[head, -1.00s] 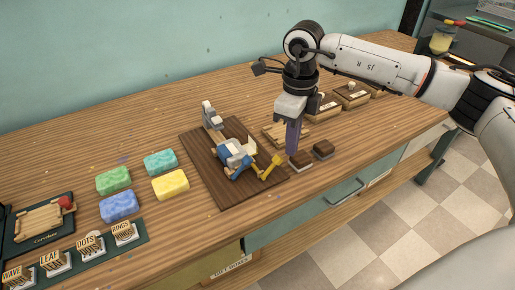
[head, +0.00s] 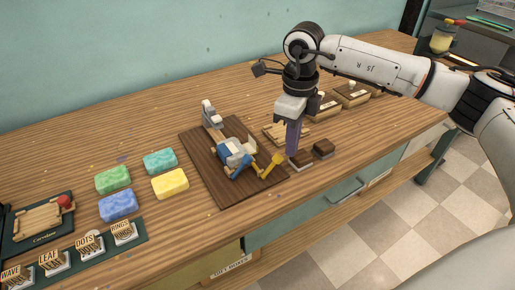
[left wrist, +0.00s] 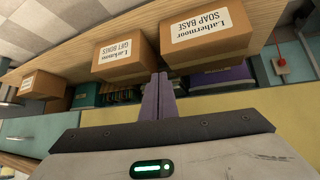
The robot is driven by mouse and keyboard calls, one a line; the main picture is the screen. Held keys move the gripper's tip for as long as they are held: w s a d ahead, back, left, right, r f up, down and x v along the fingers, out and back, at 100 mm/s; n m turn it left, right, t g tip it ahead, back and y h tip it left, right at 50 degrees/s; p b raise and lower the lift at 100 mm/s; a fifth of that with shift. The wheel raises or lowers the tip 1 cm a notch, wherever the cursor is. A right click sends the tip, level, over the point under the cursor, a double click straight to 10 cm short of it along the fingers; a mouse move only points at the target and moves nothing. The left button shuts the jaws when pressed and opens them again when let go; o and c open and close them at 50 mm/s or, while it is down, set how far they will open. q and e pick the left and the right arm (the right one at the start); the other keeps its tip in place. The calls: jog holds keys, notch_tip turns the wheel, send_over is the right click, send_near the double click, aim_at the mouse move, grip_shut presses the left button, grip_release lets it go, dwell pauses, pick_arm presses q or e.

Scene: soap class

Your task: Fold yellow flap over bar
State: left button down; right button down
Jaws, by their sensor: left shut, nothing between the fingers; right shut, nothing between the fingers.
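A small folding station with white, grey and blue parts (head: 232,148) stands on a dark wooden board (head: 215,179). The yellow flap (head: 272,164) sticks out at its right, sloping up to a wider end. A pale block, perhaps the bar, sits among the blue parts; its outline is too small to tell. My right gripper (head: 291,153) is shut and empty, pointing down just right of the flap's upper end. I cannot tell whether it touches the flap. My left gripper is outside the head view; in the left wrist view its purple fingers (left wrist: 158,80) are shut and empty before shelf boxes.
Several coloured sponge-like soaps (head: 170,184) lie left of the board. A stamp rack (head: 88,246) is front left. Cardboard boxes (left wrist: 126,52) stand close to the left fingers.

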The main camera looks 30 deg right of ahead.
jog(key=shift+f+b, duration=0.8)
jog(key=shift+f, duration=0.6)
jog(key=shift+s+a+f, duration=0.15)
jog(key=shift+a+f, duration=0.05)
jog(key=shift+a, duration=0.2)
jog(key=shift+r, duration=0.1)
